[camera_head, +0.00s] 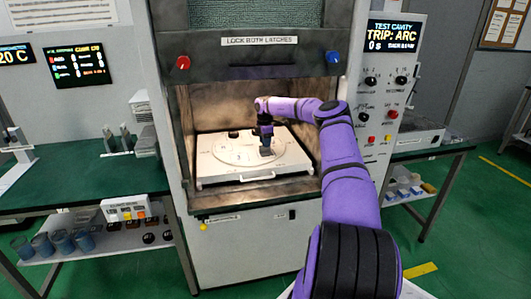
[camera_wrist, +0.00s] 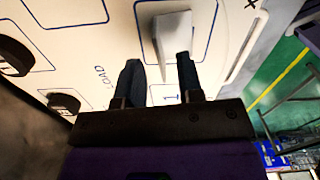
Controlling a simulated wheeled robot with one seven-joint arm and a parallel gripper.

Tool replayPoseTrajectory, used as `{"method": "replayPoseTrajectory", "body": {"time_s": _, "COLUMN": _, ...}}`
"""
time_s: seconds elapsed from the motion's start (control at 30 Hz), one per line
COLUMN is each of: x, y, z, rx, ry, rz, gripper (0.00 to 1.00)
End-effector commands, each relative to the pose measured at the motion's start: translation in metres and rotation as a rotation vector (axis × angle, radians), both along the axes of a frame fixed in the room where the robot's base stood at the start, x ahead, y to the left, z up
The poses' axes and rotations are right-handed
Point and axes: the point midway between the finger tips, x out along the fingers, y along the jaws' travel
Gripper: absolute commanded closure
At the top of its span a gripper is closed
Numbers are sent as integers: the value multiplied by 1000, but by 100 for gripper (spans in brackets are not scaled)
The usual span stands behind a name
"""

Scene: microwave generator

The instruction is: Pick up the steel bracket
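The steel bracket (camera_wrist: 172,38) is a bright, pale metal piece with an upright plate. In the wrist view it stands on the white tray (camera_wrist: 100,55), by a blue outlined box. My gripper (camera_wrist: 160,78) has two dark fingers spread apart. The bracket's near end shows in the gap between them, close to the right finger; I cannot tell whether they touch. In the head view my gripper (camera_head: 267,148) points down over the tray (camera_head: 222,170) inside the open chamber. The bracket cannot be made out clearly there.
The chamber walls (camera_head: 185,130) stand close on both sides, with a raised door (camera_head: 255,72) above. A green bench (camera_head: 85,185) with metal fixtures stands at left.

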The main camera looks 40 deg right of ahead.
Motion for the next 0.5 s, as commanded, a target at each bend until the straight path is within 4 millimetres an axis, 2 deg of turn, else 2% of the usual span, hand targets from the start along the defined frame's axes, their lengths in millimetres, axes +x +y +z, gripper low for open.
{"method": "replayPoseTrajectory", "body": {"time_s": 0.1, "x": 0, "y": 1, "z": -19, "rx": 3, "ry": 1, "rz": 0, "gripper": 66}}
{"method": "replayPoseTrajectory", "body": {"time_s": 0.2, "x": 0, "y": 1, "z": -30, "rx": 2, "ry": -1, "rz": 0, "gripper": 66}}
{"method": "replayPoseTrajectory", "body": {"time_s": 0.47, "x": 1, "y": 1, "z": -33, "rx": 0, "ry": -1, "rz": 0, "gripper": 66}}
{"method": "replayPoseTrajectory", "body": {"time_s": 0.5, "x": 1, "y": 1, "z": -33, "rx": 0, "ry": -1, "rz": 0, "gripper": 75}}
